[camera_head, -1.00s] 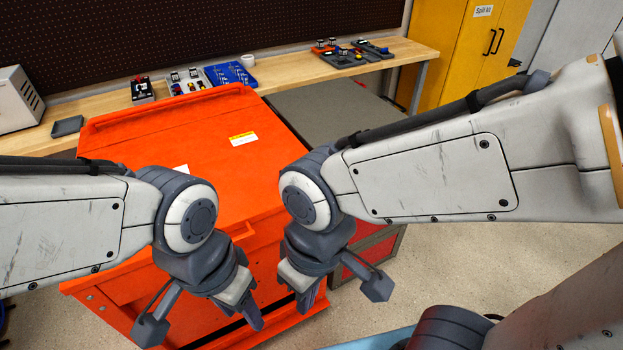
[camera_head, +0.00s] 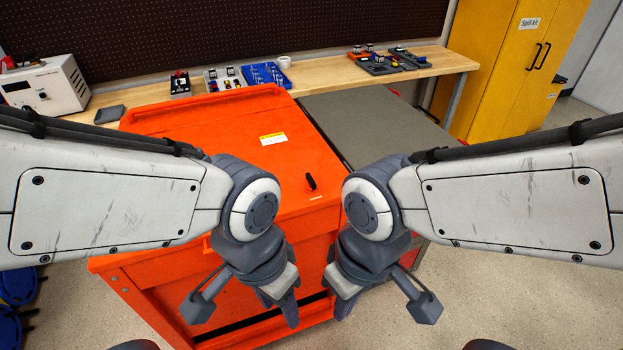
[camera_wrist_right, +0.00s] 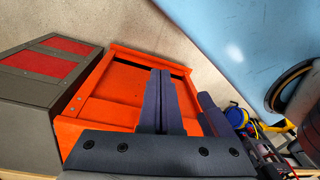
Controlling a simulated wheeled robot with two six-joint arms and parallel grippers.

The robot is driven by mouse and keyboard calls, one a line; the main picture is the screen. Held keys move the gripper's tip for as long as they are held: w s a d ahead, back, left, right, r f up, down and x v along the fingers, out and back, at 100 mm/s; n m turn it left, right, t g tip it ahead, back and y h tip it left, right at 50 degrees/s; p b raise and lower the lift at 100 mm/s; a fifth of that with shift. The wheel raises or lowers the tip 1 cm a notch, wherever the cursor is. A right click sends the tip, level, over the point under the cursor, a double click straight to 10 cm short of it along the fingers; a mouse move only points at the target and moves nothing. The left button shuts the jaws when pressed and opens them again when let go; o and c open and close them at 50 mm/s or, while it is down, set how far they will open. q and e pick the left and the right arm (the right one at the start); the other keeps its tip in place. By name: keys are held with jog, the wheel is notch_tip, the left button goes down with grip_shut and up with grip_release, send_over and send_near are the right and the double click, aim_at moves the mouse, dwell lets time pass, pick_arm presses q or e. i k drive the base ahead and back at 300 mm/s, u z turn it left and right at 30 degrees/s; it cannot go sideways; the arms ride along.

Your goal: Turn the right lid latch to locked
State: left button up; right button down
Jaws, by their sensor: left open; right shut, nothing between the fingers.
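The orange lid (camera_head: 215,137) of a large orange case shows in the head view. A small black latch (camera_head: 310,181) stands on it near its front right corner, with a pale mark just in front. The latch handle is slightly slanted; I cannot tell its setting. My left gripper (camera_head: 291,312) is open and empty, in front of the case below the lid edge. My right gripper (camera_head: 343,305) is also in front of the case, below and right of the latch in the picture, touching nothing visible. Its shut fingers (camera_wrist_right: 161,98) show in the right wrist view. The left front of the lid is hidden by my left arm.
A wooden bench (camera_head: 324,79) with a blue tray (camera_head: 264,75) and several small parts runs behind the case. A grey-topped unit (camera_head: 385,125) stands right of it. A yellow cabinet (camera_head: 505,70) is at the back right. Floor at the right is open.

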aim_at(310, 186)
jog(key=z, duration=0.25)
jog(key=i, duration=0.9)
jog(key=u, duration=0.35)
